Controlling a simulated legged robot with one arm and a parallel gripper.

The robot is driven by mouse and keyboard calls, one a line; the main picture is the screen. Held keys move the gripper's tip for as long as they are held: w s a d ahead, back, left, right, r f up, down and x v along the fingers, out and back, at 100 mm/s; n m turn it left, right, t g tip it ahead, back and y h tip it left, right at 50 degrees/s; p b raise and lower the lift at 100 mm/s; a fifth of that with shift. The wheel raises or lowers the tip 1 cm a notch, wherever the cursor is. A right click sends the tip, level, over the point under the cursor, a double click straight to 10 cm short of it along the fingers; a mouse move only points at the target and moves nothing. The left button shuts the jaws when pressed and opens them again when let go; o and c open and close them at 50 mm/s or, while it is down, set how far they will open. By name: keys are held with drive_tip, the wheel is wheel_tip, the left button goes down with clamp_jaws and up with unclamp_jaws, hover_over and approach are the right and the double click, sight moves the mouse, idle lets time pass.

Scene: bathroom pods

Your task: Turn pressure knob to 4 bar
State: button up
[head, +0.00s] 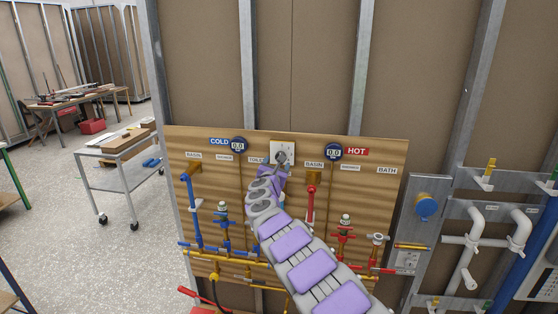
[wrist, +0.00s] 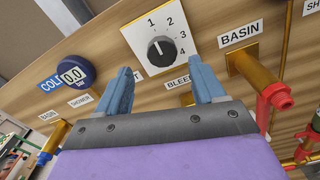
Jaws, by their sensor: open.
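The pressure knob (wrist: 161,49) is a black round knob on a white plate (wrist: 136,38) marked 1, 2, 3 and 4 clockwise from the top to the right. Its white pointer line seems to point up and left, near the 1 side; I cannot read it exactly. My gripper (wrist: 163,84) has two blue fingers, spread apart and empty. In the wrist view they stand below the knob to its left and right, not touching it. In the head view the end of my arm reaches the white plate (head: 276,149) and hides most of the knob.
A cold gauge (head: 238,147) and a hot gauge (head: 334,152) both read 0.0 on the wooden board (head: 390,150). Blue pipes (head: 190,215) and red pipes (head: 310,205) with brass fittings stick out below. A wheeled cart (head: 118,160) stands at left on open floor.

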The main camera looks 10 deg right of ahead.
drive_tip(key=shift+p+x, duration=0.7)
drive_tip(key=shift+x, duration=1.55)
drive_tip(key=shift+d, duration=0.1)
drive_tip(key=c, duration=1.1)
